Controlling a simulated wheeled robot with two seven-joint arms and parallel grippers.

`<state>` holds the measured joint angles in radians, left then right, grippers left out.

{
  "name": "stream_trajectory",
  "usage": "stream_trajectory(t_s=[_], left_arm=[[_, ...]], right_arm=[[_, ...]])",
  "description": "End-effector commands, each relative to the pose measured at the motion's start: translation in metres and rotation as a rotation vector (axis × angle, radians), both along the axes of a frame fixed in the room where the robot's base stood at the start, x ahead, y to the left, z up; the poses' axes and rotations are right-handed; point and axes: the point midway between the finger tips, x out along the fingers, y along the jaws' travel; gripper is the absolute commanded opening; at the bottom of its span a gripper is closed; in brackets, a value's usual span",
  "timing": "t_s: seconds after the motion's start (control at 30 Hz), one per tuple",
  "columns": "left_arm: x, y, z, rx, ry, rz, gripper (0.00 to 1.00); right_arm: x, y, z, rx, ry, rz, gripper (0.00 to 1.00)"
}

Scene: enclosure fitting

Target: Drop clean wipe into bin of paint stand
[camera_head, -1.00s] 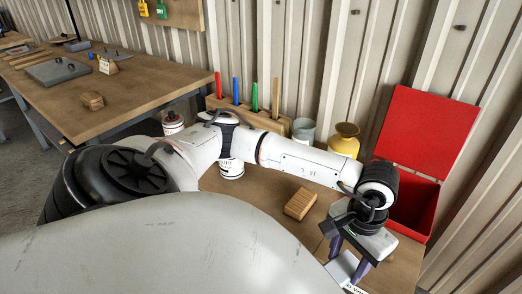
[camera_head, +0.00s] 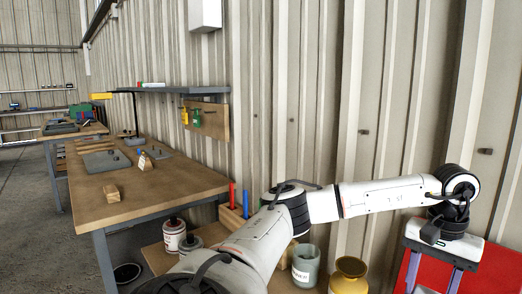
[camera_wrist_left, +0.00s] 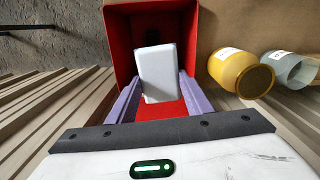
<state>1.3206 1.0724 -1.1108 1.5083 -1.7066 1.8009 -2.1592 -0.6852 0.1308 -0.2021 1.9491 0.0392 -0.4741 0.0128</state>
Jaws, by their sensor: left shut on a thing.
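My left gripper (camera_wrist_left: 158,98) is shut on a whitish folded wipe (camera_wrist_left: 158,72), held between its two purple fingers. The wrist view shows the wipe over the open mouth of the red bin (camera_wrist_left: 122,38), with the bin's red inside around it. I cannot tell how far above the bin floor it is. The wipe is not visible there. My right gripper is in neither view.
A yellow pot (camera_head: 349,276) and a grey-green pot (camera_head: 305,266) stand left of the bin in the head view. Paint cans (camera_head: 174,236) stand further left. A ribbed wall (camera_head: 400,110) is close behind my arm. A long workbench (camera_head: 150,190) is at left.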

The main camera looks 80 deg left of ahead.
Motion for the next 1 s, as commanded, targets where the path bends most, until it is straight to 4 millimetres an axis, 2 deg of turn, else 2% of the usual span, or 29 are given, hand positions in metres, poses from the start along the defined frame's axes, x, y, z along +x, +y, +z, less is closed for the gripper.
stream_trajectory(t_s=[0.1, 0.4, 0.77, 0.8, 0.9, 0.93, 1.0], left_arm=[[0.000, 0.000, -0.015, 0.001, 0.001, 0.000, 0.25], [0.000, 0.000, -0.050, 0.001, -0.001, -0.001, 0.25], [0.000, 0.000, -0.055, 0.001, -0.001, -0.001, 0.25], [0.000, 0.000, -0.055, 0.001, -0.001, -0.001, 0.48], [0.000, 0.000, -0.055, 0.001, -0.001, -0.001, 0.64], [0.000, 0.000, -0.055, 0.001, -0.001, -0.001, 0.68], [0.000, 0.000, -0.055, 0.001, -0.001, -0.001, 0.68]], right_arm=[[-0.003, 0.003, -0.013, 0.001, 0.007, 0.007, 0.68], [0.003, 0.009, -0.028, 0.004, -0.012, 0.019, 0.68], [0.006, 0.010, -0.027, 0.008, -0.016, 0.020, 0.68], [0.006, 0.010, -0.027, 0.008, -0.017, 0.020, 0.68], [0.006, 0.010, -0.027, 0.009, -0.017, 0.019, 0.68], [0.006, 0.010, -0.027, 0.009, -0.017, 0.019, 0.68], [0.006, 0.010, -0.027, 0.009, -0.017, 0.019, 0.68]])
